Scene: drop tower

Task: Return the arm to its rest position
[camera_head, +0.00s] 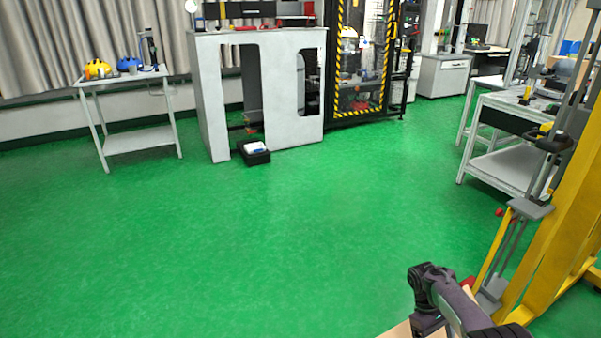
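My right arm comes in from the lower right corner, and its dark end with the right gripper (428,287) is low in the picture, just left of the drop tower's yellow frame (562,235). The fingers cannot be made out, so I cannot tell whether they are open or hold anything. My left arm and gripper are not in view. The tower has grey vertical rods and a grey block (531,208) on them.
A beige surface (397,331) lies under my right arm's end. A grey workbench (500,178) stands behind the tower. A white table (139,140) with helmets, a grey cabinet (203,105) and a black box (256,158) are farther back. The green floor between is clear.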

